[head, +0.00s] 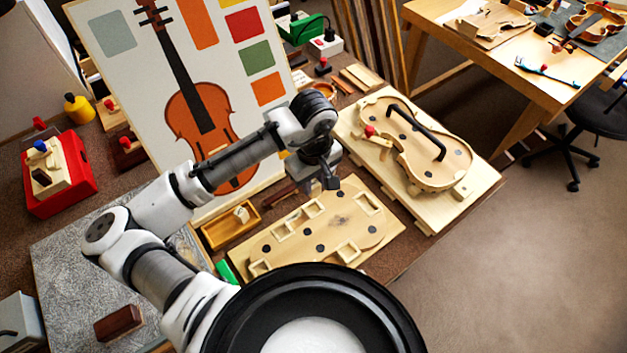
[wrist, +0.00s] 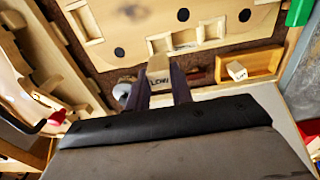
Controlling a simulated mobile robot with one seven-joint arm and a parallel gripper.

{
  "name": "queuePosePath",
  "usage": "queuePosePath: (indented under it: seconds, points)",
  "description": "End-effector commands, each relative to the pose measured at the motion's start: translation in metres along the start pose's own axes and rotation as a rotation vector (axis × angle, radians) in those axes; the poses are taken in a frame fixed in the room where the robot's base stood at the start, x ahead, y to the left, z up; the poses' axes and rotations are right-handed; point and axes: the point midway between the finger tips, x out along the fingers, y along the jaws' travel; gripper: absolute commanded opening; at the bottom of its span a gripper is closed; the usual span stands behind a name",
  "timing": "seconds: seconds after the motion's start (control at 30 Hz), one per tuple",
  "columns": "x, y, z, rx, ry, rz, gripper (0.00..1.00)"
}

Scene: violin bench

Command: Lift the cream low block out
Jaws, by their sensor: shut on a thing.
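My gripper (wrist: 160,82) is shut on a small cream block (wrist: 158,68) with dark lettering, seen between its two fingers in the wrist view. In the head view my gripper (head: 328,181) is over the far edge of a pale wooden board (head: 320,249) with rectangular pockets and dark round spots. The held block is not clear in the head view, and I cannot tell its height over the board. The board also shows in the wrist view (wrist: 130,40). Another small cream block (head: 241,214) sits in a wooden tray (head: 215,236); it shows in the wrist view too (wrist: 237,70).
A violin body in a mould (head: 440,170) lies on a board to the right, with a black bar across it. A violin poster panel (head: 135,80) stands behind the tray. A green piece (head: 227,272) is at the board's left end. A red box (head: 72,195) stands far left.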

Motion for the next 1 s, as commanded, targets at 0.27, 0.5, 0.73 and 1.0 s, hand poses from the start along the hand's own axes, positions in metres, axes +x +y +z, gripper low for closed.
queuePosePath:
  seconds: [0.27,0.5,0.73,1.0]
  points:
    - [-0.023,0.000,0.000,0.000,0.001,0.000,0.04]
    - [-0.041,0.001,0.000,0.000,0.001,0.000,0.04]
    - [-0.047,0.000,0.000,0.000,0.000,-0.001,0.04]
    - [-0.047,0.000,0.000,0.000,0.000,-0.001,0.04]
